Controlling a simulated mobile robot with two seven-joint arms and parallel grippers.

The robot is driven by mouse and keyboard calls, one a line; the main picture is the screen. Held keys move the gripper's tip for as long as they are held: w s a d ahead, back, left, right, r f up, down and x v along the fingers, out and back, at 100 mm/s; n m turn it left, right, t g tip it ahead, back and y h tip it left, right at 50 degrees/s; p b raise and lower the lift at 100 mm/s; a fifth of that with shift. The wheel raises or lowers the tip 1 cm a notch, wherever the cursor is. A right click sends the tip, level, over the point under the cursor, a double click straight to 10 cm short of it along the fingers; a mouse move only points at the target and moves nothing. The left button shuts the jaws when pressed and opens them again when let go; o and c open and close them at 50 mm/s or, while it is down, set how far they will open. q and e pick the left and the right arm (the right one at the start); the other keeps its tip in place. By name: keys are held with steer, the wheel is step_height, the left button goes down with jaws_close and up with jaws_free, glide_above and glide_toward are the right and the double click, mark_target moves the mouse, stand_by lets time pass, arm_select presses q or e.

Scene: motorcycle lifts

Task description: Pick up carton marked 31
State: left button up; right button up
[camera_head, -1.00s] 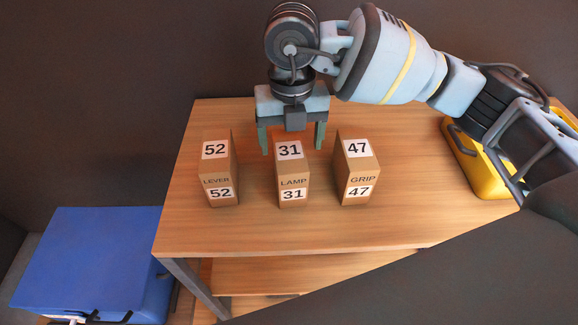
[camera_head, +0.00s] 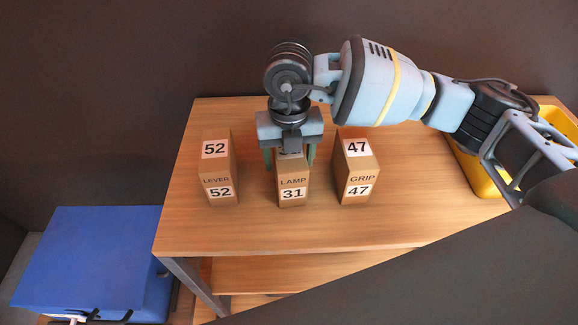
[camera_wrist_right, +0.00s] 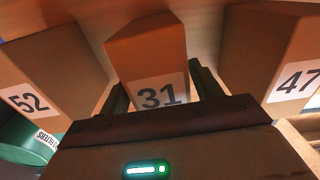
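The carton marked 31 (camera_head: 292,188) is a brown upright box labelled LAMP, standing between two others on the wooden table (camera_head: 300,233). My right gripper (camera_head: 290,163) is over it, pointing down, with one finger on each side of its upper part. The gripper hides most of the top label in the head view. In the right wrist view the carton (camera_wrist_right: 149,60) stands between the two open fingers (camera_wrist_right: 161,90); I cannot tell whether either touches it. My left gripper is not in view.
Carton 52 (camera_head: 218,170) stands to the left and carton 47 (camera_head: 357,171) to the right, each with a narrow gap. A yellow bin (camera_head: 474,172) is at the right. A blue box (camera_head: 90,255) stands lower left. The table's front is clear.

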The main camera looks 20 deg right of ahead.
steer(key=c, duration=0.8)
step_height(320, 180, up, 10)
steer(key=shift+r, duration=0.1)
